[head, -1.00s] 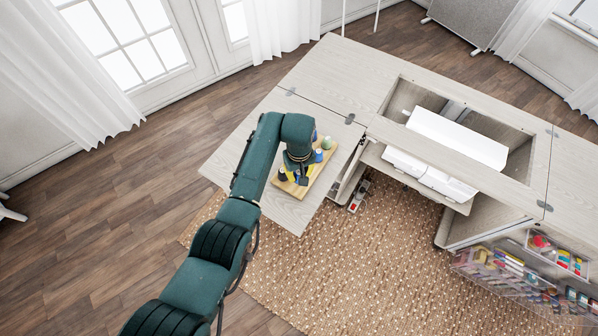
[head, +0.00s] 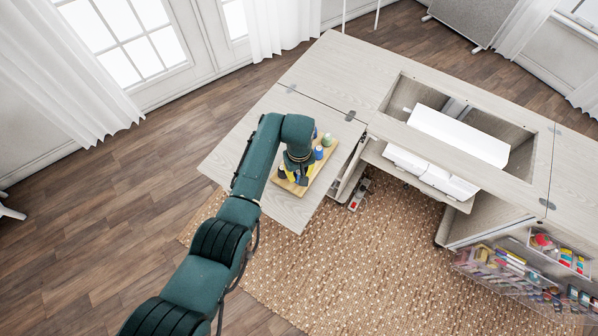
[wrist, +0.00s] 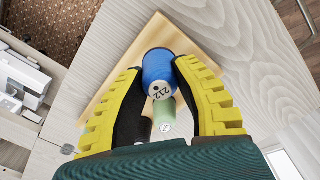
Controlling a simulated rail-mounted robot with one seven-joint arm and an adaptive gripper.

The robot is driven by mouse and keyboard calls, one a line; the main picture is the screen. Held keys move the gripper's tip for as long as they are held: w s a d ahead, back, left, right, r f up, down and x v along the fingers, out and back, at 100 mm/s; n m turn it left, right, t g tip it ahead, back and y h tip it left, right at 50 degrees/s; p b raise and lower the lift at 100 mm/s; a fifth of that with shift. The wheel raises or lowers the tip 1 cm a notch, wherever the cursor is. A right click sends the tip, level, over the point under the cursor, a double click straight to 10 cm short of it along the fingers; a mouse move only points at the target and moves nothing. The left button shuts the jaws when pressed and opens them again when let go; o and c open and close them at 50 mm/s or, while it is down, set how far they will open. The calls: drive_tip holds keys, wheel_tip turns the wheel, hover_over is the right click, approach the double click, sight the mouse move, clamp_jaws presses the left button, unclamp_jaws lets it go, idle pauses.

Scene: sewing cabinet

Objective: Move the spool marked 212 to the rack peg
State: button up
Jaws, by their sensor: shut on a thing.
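The blue spool marked 212 (wrist: 158,72) is between the two yellow fingers of my gripper (wrist: 160,76) in the wrist view, and they are shut on it. Its white end with the number faces the camera. A wooden board (wrist: 205,45) lies behind it; I cannot tell whether the spool touches the board. In the head view, my gripper (head: 297,179) is low over the board (head: 320,182), and the arm hides much of it. I cannot make out the rack peg.
A green spool (wrist: 165,112) is close beside the held one; it also shows in the head view (head: 327,140). A blue spool (head: 318,153) stands by my gripper. The board lies on the pale side leaf (head: 235,155), left of the cabinet's machine well (head: 520,160).

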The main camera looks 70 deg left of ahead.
drive_tip(key=shift+f, duration=0.3)
drive_tip(key=shift+f+b, duration=0.35)
drive_tip(key=shift+f, duration=0.25)
drive_tip(key=o, duration=0.9)
wheel_tip(320, 180, up, 12)
drive_tip(key=shift+r, duration=0.1)
